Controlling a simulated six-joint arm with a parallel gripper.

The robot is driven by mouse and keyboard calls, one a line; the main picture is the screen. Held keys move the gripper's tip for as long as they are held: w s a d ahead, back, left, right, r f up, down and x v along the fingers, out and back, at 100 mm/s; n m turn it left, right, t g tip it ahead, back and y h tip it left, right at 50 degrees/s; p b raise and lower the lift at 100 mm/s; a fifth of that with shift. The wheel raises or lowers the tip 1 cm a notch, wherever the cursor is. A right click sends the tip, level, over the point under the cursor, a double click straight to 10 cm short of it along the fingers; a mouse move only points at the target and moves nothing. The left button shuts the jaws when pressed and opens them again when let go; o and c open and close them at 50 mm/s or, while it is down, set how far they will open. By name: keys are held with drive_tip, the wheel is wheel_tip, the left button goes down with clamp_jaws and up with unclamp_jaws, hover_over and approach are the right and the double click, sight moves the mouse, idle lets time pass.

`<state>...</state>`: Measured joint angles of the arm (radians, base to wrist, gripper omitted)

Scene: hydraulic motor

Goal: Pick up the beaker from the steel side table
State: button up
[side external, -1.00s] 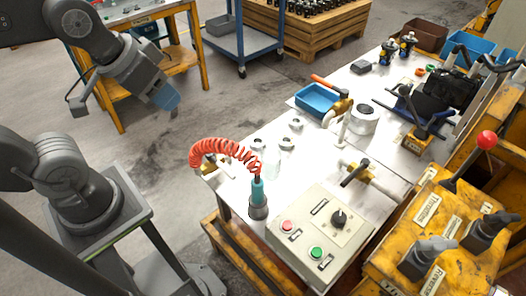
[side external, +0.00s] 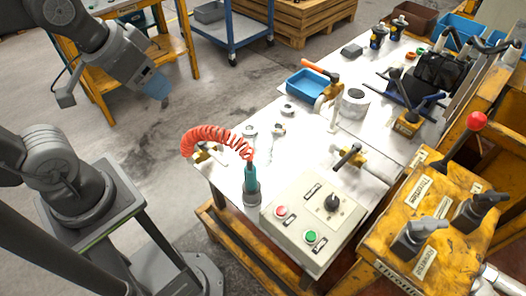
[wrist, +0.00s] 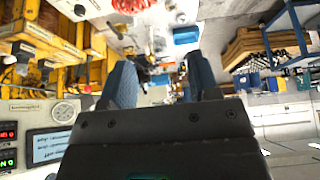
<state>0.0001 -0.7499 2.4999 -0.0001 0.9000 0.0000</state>
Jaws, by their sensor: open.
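My gripper (side external: 157,88) hangs at the upper left of the side external view, over the floor and well away from the work table (side external: 222,178). Its blue fingers stand apart with nothing between them in the wrist view (wrist: 161,80). A clear, glass-like vessel, probably the beaker (side external: 264,150), stands on the pale table top behind the teal air tool; its outline is faint. I cannot make out the beaker clearly in the wrist view.
A red coiled hose (side external: 215,138) arches to the teal tool (side external: 251,180) near the vessel. A control box (side external: 313,218), a blue tray (side external: 308,84) and several small metal parts share the table. Open floor lies between my gripper and the table.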

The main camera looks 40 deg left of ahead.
drive_tip(key=o, duration=0.7)
drive_tip(key=shift+c, duration=0.2)
drive_tip(key=w+d+f+m+g+y, duration=0.1)
drive_tip(key=w+f+m+g, duration=0.15)
drive_tip(key=w+m, duration=0.4)
drive_tip(key=w+d+f+m+g+y, duration=0.1)
drive_tip(key=w+d+f+m, duration=0.1)
drive_tip(key=w+f+m, duration=0.45)
drive_tip(key=m+y, duration=0.2)
drive_tip(key=m, duration=0.7)
approach(263, 145)
drive_tip(key=s, duration=0.1)
drive_tip(key=shift+g, duration=0.35)
drive_tip(key=shift+d+x, duration=0.15)
drive_tip(key=shift+x, duration=1.5)
drive_tip(key=shift+d+x, duration=0.2)
drive_tip(key=shift+x, duration=1.45)
